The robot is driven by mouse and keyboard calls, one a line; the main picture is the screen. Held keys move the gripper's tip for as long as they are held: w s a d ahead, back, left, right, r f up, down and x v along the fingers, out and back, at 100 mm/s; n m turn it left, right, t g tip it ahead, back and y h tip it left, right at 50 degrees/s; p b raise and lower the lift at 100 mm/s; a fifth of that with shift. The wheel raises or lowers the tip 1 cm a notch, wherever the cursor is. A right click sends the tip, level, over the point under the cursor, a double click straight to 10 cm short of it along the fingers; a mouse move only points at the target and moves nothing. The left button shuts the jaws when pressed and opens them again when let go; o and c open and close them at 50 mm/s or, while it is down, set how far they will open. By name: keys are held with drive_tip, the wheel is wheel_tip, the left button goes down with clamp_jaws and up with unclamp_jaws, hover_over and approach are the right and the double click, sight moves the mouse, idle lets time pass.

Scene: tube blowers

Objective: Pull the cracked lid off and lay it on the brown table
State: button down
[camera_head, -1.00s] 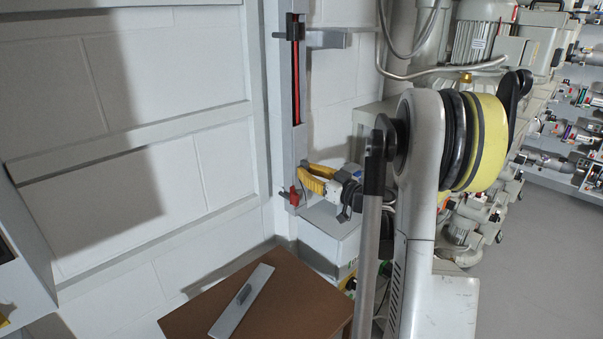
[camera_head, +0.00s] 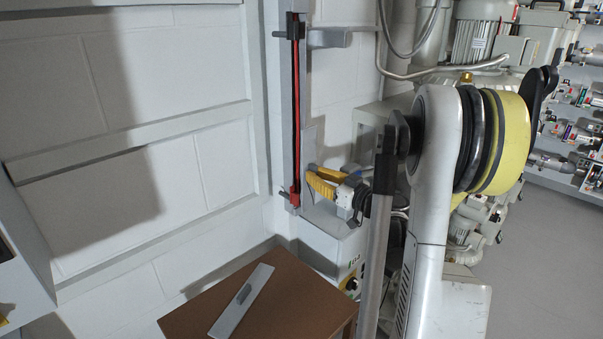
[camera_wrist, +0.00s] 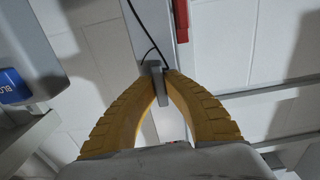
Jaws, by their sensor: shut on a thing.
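My gripper (camera_head: 316,178) has its yellow fingers shut on the small grey handle (camera_wrist: 156,76) of the cracked lid. In the wrist view the lid (camera_wrist: 160,28) is a pale strip behind the fingers, marked with thin dark crack-like lines. In the head view the lid (camera_head: 309,140) appears nearly edge-on, upright, just right of the wall channel (camera_head: 285,110). The channel shows a long red strip inside. The brown table (camera_head: 300,300) is low in front, below the gripper. Part of the lid is hidden by my gripper.
Another grey plate with a handle (camera_head: 225,318) lies diagonally on the table's left part; the table's right part is bare. A grey box with knobs (camera_head: 335,245) stands behind the table. Machinery (camera_head: 480,40) fills the back right.

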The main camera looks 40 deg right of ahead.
drive_tip(key=shift+s+d, duration=0.1)
drive_tip(key=shift+s, duration=1.4)
